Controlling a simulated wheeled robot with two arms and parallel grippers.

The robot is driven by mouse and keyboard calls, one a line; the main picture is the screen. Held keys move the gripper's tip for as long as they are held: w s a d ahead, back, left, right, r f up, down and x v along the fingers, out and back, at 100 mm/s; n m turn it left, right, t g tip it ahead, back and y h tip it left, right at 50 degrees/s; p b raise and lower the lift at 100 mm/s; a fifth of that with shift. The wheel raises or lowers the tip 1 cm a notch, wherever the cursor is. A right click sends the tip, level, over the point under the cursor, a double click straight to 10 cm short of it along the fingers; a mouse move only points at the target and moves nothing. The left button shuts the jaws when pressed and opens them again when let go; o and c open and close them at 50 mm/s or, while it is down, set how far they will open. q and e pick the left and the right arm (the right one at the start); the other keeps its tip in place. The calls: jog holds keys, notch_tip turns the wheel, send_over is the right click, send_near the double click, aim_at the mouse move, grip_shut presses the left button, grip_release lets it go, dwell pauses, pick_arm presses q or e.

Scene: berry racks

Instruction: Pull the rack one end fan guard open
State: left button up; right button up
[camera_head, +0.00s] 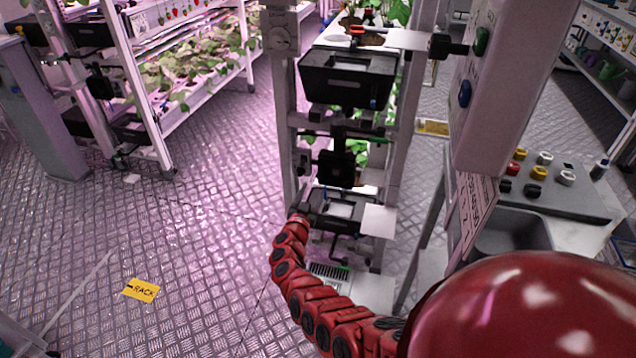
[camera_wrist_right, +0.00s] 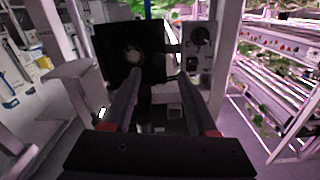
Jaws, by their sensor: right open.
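The rack end (camera_head: 285,110) stands upright at the middle of the head view, with dark boxes and fittings between its posts. A black part (camera_head: 337,168) there may be the fan guard, but I cannot tell for sure. In the right wrist view a black panel with a pale round hub (camera_wrist_right: 133,55) lies just beyond my fingers. My right gripper (camera_head: 307,190) is at the left post, low on the rack end, partly hidden by my red arm. In the wrist view the right gripper (camera_wrist_right: 162,80) is open, with nothing clearly between its fingers. My left gripper is not in view.
A black bin (camera_head: 347,80) sits higher on the rack end. A control panel (camera_head: 545,190) with coloured knobs and a sink stand at the right. Another plant rack (camera_head: 190,90) stands at the left. A yellow RACK marker (camera_head: 141,290) lies on the open metal floor.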

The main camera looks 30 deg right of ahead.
aim_at(319, 176)
jog(key=b+x, duration=0.1)
jog(key=x, duration=0.1)
jog(key=b+x, duration=0.2)
jog(key=x, duration=0.1)
jog(key=shift+w+d+f+b, duration=0.2)
jog(key=shift+d+f+b, duration=0.05)
jog(key=shift+b, duration=0.1)
jog(key=shift+w+d+r+b, duration=0.25)
jog(key=shift+w+d+b, duration=0.1)
jog(key=shift+d, duration=0.15)
grip_shut()
dwell(0.8)
